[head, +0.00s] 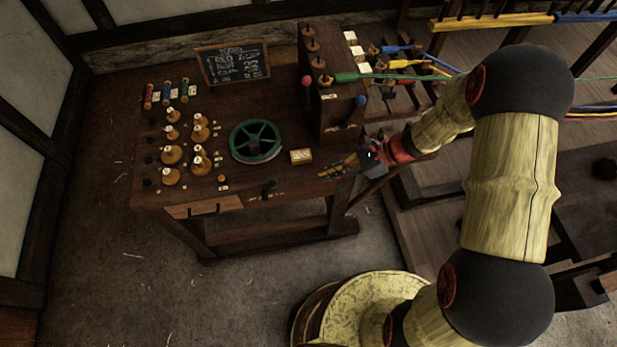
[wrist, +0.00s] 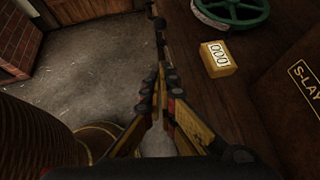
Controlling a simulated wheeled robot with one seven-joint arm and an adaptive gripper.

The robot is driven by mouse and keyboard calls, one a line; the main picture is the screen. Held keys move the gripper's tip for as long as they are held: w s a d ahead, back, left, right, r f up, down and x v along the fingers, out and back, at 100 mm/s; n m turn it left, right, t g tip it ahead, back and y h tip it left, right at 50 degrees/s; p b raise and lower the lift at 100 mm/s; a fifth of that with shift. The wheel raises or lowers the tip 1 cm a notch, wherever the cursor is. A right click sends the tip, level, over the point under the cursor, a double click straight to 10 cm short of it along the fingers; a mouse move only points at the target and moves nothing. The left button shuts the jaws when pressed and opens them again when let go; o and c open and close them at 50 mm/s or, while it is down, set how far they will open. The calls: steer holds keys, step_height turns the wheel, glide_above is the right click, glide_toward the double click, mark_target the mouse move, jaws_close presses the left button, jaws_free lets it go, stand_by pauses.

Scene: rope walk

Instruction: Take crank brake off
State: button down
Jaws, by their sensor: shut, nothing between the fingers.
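A green spoked wheel (head: 256,141) lies flat on the dark wooden bench; part of its rim also shows in the wrist view (wrist: 236,18). A small black lever (head: 269,188) stands at the bench's front edge, below the wheel. It may be the crank brake, but its label is too small to read. In the wrist view a thin dark upright part (wrist: 156,22) shows beyond the fingertips at the bench edge. My gripper (head: 328,171) is shut and empty above the bench's front right part, right of the lever and apart from it. Its closed fingers fill the wrist view's middle (wrist: 163,73).
A dark cabinet (head: 325,70) with red and blue knobs stands behind. Several wooden pegs (head: 171,154) and spools fill the left side. A chalkboard (head: 232,64) stands at the back.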

steer(key=b+x, duration=0.1)
steer(key=x, duration=0.3)
steer(key=a+r+b+x, duration=0.1)
steer(key=x, duration=0.3)
steer(key=r+b+x, duration=0.1)
steer(key=x, duration=0.3)
steer(key=shift+s+a+b, duration=0.1)
steer(key=shift+a+b, duration=0.1)
steer(key=shift+b, duration=0.15)
steer(key=shift+a+r, duration=0.1)
steer(key=shift+a, duration=0.05)
steer(key=shift+r, duration=0.1)
steer(key=shift+s+a+r+h+p, duration=0.1)
steer(key=shift+a+r+h+p, duration=0.2)
steer(key=shift+p, duration=0.45)
